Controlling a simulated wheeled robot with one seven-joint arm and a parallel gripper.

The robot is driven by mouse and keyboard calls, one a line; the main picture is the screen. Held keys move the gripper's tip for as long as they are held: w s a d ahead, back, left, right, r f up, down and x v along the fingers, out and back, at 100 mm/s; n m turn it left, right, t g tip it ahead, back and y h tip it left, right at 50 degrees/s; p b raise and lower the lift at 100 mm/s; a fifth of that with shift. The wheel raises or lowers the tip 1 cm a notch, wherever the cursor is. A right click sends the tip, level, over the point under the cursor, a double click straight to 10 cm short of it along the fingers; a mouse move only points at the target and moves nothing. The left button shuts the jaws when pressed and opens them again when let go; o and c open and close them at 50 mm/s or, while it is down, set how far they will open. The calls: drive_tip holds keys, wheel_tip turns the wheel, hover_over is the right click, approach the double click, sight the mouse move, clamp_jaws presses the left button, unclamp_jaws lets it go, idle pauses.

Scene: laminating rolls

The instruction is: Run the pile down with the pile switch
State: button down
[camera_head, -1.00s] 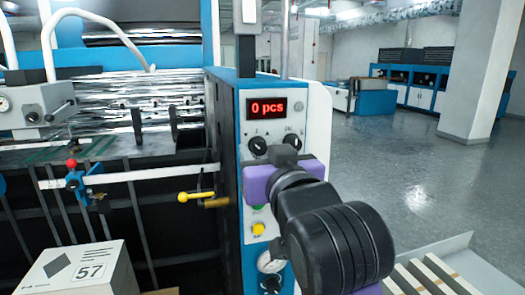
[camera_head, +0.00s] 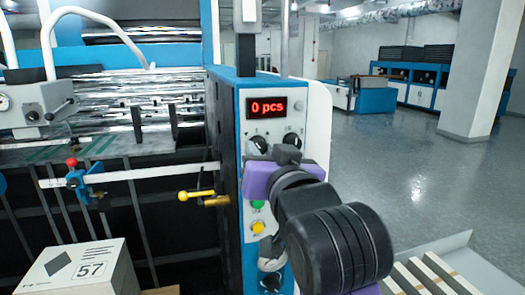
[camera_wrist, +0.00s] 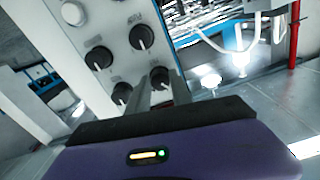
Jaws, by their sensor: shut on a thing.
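The control panel (camera_head: 254,200) stands upright on the machine's end and shows a red "0 pcs" display (camera_head: 267,107). Several black rotary knobs sit on it, two below the display. In the wrist view my gripper (camera_wrist: 156,88) reaches the panel and its fingers are shut at a black knob (camera_wrist: 162,75), taken as the pile switch. The fingers partly cover that knob, and the labels are too small to read. Other knobs (camera_wrist: 98,57) stand beside it. In the head view my purple gripper body hides the contact.
Green and yellow buttons (camera_head: 258,228) and a further knob lie below my gripper on the panel. A yellow-handled lever (camera_head: 196,195) sticks out at the left. Open floor (camera_head: 420,190) lies to the right.

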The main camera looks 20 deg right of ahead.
drive_tip(key=m, duration=0.6)
drive_tip(key=shift+m, duration=0.4)
idle(0.4)
drive_tip(key=c, duration=1.1)
unclamp_jaws()
drive_tip(key=shift+c, duration=0.2)
drive_tip(key=s+b, duration=0.5)
drive_tip(key=s, duration=0.2)
drive_tip(key=shift+s, duration=0.4)
